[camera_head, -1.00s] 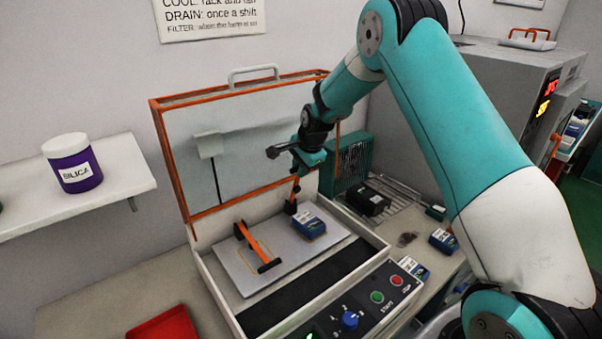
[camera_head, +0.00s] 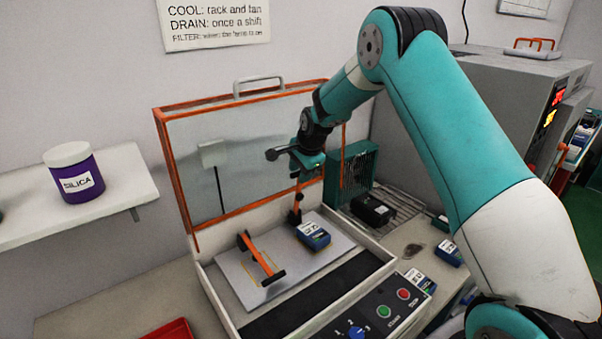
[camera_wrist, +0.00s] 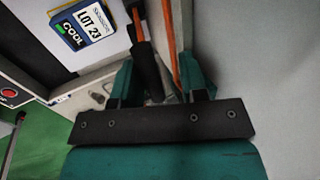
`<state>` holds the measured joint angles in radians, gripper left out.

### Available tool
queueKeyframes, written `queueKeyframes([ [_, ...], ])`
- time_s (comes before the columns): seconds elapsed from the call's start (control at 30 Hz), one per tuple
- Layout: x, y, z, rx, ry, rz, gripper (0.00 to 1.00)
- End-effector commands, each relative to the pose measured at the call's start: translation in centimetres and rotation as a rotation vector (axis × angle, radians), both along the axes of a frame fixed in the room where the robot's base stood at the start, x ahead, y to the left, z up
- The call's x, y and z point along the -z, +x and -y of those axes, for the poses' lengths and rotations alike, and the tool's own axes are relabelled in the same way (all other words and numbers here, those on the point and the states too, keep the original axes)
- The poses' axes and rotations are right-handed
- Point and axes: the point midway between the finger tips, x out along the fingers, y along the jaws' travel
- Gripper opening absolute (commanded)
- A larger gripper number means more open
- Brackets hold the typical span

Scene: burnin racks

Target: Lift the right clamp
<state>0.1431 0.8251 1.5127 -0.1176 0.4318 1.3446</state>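The right clamp (camera_head: 297,203), an orange bar with black ends, stands upright at the back of the pale plate (camera_head: 247,291) in the open box. My gripper (camera_head: 301,175) is at its top end. In the wrist view, the clamp's black grip (camera_wrist: 146,66) lies between my teal fingers (camera_wrist: 157,84), close to the left one. A gap shows on its right, so the fingers look open. The left clamp (camera_head: 260,258) lies down across the plate. A blue labelled block (camera_head: 313,236) sits on the plate beside the right clamp; it also shows in the wrist view (camera_wrist: 84,24).
The raised orange-framed lid (camera_head: 235,150) stands close behind my gripper. A control panel with buttons (camera_head: 383,311) runs along the box front. A teal fan (camera_head: 352,170) and a black block (camera_head: 373,209) on a wire rack are to the right. A shelf with a silica jar (camera_head: 75,175) is left.

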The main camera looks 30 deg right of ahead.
Motion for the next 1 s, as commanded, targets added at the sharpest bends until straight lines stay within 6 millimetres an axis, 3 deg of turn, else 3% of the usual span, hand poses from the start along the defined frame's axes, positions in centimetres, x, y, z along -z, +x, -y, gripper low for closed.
queueKeyframes([
  [0.3, 0.1, -0.2, 0.0, -0.001, 0.001, -0.008, 0.41],
  [0.47, -1.4, -0.8, 0.1, 0.000, 0.000, -0.005, 0.41],
  [1.0, -13.3, -5.5, 0.9, 0.000, -0.001, -0.001, 0.41],
])
